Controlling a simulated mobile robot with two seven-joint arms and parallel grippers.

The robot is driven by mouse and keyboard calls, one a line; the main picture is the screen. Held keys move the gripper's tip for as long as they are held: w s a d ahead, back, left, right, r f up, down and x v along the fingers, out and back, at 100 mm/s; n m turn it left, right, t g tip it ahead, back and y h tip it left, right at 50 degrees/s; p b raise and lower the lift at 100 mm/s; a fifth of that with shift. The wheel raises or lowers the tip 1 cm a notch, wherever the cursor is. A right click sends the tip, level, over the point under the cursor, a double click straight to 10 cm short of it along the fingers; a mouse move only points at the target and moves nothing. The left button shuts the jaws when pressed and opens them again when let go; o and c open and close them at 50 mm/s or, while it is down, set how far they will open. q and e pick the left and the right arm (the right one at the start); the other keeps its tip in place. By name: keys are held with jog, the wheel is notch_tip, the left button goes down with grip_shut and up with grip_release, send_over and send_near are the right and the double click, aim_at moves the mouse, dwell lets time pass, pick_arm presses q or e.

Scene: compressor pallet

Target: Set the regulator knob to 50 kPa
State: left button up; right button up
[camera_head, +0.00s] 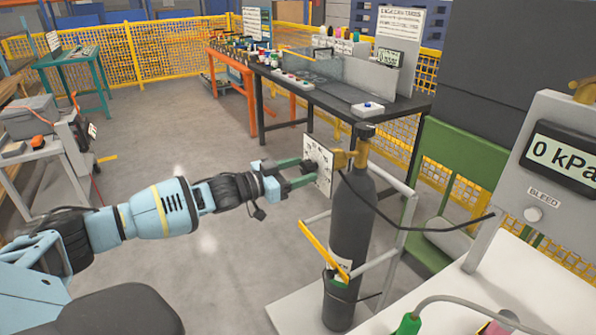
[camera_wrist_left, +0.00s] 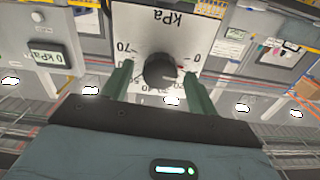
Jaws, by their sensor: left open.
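The regulator's white dial plate (camera_head: 322,158) is mounted by the brass valve of a dark gas cylinder (camera_head: 351,225). My left gripper (camera_head: 298,171) reaches it from the left, open, its green fingers pointing at the plate. In the left wrist view the plate (camera_wrist_left: 150,32) appears upside down, marked kPa with 70 and 0 legible. The round black knob (camera_wrist_left: 160,71) lies between the open fingers of the left gripper (camera_wrist_left: 157,75), with gaps visible on both sides. A small red mark shows at its right, toward the 0. My right gripper is not in view.
A large display (camera_head: 566,160) on a grey panel reads 0 kPa, above a BLEED button (camera_head: 533,214). A black hose runs from the cylinder to this panel. The cylinder stands in a trolley (camera_head: 386,262). A black workbench (camera_head: 330,92) is behind; the floor at left is open.

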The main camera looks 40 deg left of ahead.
pick_arm(q)
jog(key=shift+c, duration=0.3)
jog(key=c, duration=0.9)
jog(key=shift+c, duration=0.2)
